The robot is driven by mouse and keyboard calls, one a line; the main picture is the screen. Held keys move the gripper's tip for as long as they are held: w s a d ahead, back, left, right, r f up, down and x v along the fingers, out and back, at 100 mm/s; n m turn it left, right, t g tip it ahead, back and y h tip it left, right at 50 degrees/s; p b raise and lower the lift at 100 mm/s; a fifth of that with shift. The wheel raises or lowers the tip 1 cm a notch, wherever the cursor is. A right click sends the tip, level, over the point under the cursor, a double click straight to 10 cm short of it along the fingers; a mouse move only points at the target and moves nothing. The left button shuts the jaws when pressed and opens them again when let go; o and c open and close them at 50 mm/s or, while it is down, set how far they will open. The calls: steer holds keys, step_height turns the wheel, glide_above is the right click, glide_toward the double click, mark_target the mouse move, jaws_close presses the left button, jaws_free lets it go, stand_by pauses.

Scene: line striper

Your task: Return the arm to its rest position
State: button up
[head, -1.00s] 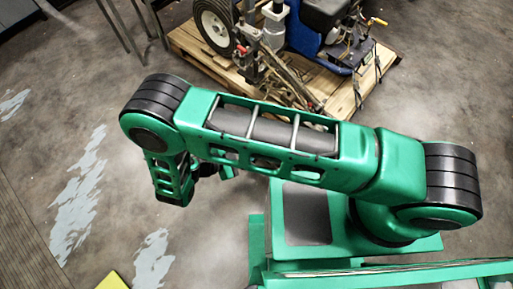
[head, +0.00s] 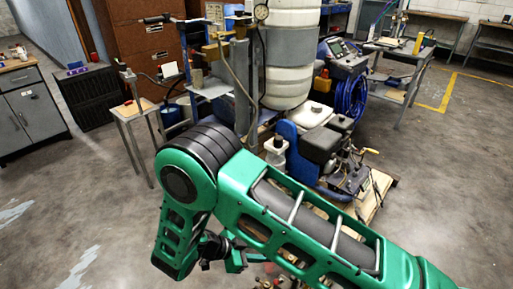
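My green arm with black joints crosses the lower middle of the head view. It runs from the bottom right up to a black elbow, then folds down toward the bottom edge. A small dark and green part at its end, which looks like my gripper (head: 232,258), shows beside the folded link. It is small and partly hidden by the arm, so its fingers cannot be made out. I see nothing clearly held.
The line striper (head: 318,150) stands on a wooden pallet (head: 377,196) just beyond my arm. A small table (head: 137,110) stands left of it, a grey cabinet (head: 32,108) at far left, and a workbench (head: 408,55) at back right. Floor is open at right and lower left.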

steer(key=w+d+r+n+g+y, duration=0.1)
steer(key=w+d+r+g+y, duration=0.15)
steer(key=d+r, duration=0.65)
steer(key=w+d+r+n+g+y, duration=0.15)
steer(key=w+d+r, duration=0.25)
steer(key=d+r, duration=0.5)
steer(key=s+d+r+n+g+y, duration=0.1)
steer(key=s+d+r+y, duration=0.1)
steer(key=s+d+r, duration=0.6)
steer(key=s+d+r+n+y, duration=0.25)
steer(key=d+r, duration=0.25)
steer(key=d, duration=0.5)
steer(key=s+d+r+n+t+y, duration=0.1)
steer(key=s, duration=0.5)
steer(key=s+d+r+n+y, duration=0.1)
steer(key=s+r, duration=0.1)
steer(key=s, duration=0.5)
steer(key=shift+s+d+n+t, duration=0.3)
steer(key=shift+n+t, duration=0.1)
